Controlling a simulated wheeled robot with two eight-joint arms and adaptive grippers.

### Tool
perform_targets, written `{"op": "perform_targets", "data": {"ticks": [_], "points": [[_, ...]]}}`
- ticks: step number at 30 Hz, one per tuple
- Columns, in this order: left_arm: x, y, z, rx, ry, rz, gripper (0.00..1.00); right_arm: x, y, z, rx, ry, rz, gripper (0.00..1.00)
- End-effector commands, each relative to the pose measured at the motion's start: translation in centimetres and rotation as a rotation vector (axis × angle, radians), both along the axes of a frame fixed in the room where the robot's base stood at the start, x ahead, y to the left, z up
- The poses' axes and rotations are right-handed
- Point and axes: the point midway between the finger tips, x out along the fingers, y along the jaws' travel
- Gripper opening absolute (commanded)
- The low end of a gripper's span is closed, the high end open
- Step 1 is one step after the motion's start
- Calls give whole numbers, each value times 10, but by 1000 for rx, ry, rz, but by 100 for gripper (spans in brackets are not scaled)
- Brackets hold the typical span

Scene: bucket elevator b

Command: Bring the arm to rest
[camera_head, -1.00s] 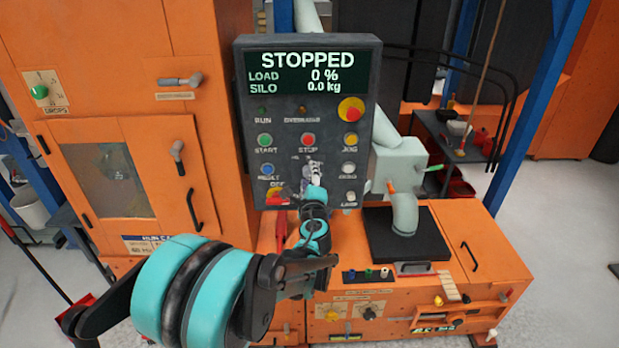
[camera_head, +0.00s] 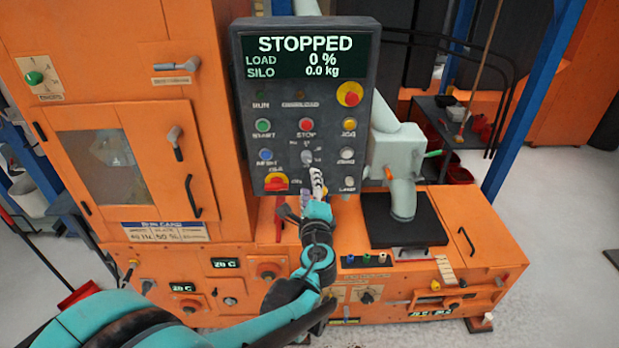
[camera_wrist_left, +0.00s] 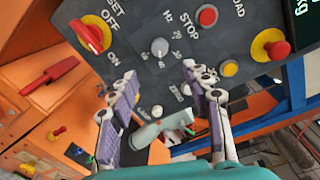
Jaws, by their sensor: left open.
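My left arm (camera_head: 318,255) comes in from the lower left in the head view and reaches up toward the control panel (camera_head: 362,100). My left gripper (camera_head: 317,185) is in front of the panel's lower part, just below the grey selector knob (camera_head: 307,157). In the left wrist view the gripper (camera_wrist_left: 157,92) is open, its two fingers wide apart with nothing between them. The knob (camera_wrist_left: 159,47) shows beyond the fingertips, apart from them. The panel's screen (camera_head: 305,57) reads STOPPED, load 0 %, silo 0.0 kg. My right gripper is not in view.
A red and yellow rotary switch (camera_head: 276,182) is left of the gripper. The orange cabinet (camera_head: 200,100) stands at left. An orange base with a black plate (camera_head: 430,218) and a grey pipe (camera_head: 403,200) is at right. Open floor (camera_head: 560,210) lies further right.

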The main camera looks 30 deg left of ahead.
Motion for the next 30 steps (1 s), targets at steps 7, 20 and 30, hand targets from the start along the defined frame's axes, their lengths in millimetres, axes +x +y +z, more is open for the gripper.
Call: {"op": "perform_targets", "data": {"ticks": [7,20,30], "points": [[-4,-3,0,0,0,-1,49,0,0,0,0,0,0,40],[-9,-1,-2,-60,-8,11,49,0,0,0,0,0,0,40],[-101,-35,-67,-996,-52,260,49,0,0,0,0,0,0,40]]}}
